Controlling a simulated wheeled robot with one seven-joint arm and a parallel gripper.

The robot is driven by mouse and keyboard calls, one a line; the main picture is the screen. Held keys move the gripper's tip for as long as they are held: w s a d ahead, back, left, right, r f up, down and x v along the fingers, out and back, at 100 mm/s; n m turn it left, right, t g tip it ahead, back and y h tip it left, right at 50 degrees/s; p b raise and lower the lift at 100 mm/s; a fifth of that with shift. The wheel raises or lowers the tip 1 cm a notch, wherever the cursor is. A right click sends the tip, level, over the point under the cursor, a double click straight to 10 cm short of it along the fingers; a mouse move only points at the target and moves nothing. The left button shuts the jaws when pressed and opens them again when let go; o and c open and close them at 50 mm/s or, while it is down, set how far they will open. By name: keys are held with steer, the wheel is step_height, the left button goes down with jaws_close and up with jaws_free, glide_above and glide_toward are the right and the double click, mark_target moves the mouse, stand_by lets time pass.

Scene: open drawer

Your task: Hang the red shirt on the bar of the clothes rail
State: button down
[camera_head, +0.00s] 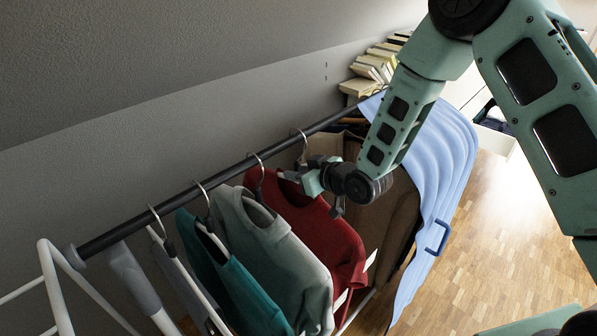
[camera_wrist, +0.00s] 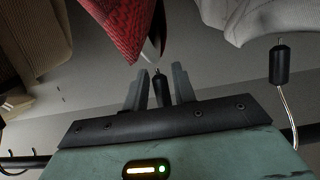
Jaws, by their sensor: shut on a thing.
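The red shirt (camera_head: 330,238) hangs upright on its hanger between a grey sweater and brown garments. My gripper (camera_head: 304,182) is shut on the black neck of its hanger, at the shirt's collar. The wrist view shows this neck (camera_wrist: 161,90) between the two fingers, with the red cloth (camera_wrist: 110,30) beyond. The hanger's metal hook (camera_head: 301,138) shows above my gripper at the black bar (camera_head: 222,178) of the clothes rail. I cannot tell whether the hook rests on the bar. My gripper and forearm hide part of the shirt's far shoulder.
A grey sweater (camera_head: 283,255) and a teal one (camera_head: 238,290) hang close on the left. Brown garments (camera_head: 385,225) and a light blue cover (camera_head: 440,165) are on the right. Books (camera_head: 375,70) lie behind the rail's far end, by the wall. Open wooden floor is at right.

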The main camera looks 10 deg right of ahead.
steer(key=c, duration=1.1)
jaws_free()
steer(key=shift+o, duration=0.2)
steer(key=p+v, duration=0.4)
steer(key=v, duration=1.1)
steer(key=shift+r, duration=0.25)
steer(key=p+v, duration=0.2)
steer(key=p, duration=0.5)
steer(key=shift+s+d+f+p, duration=0.15)
steer(key=shift+p, duration=0.15)
steer(key=shift+f, duration=0.1)
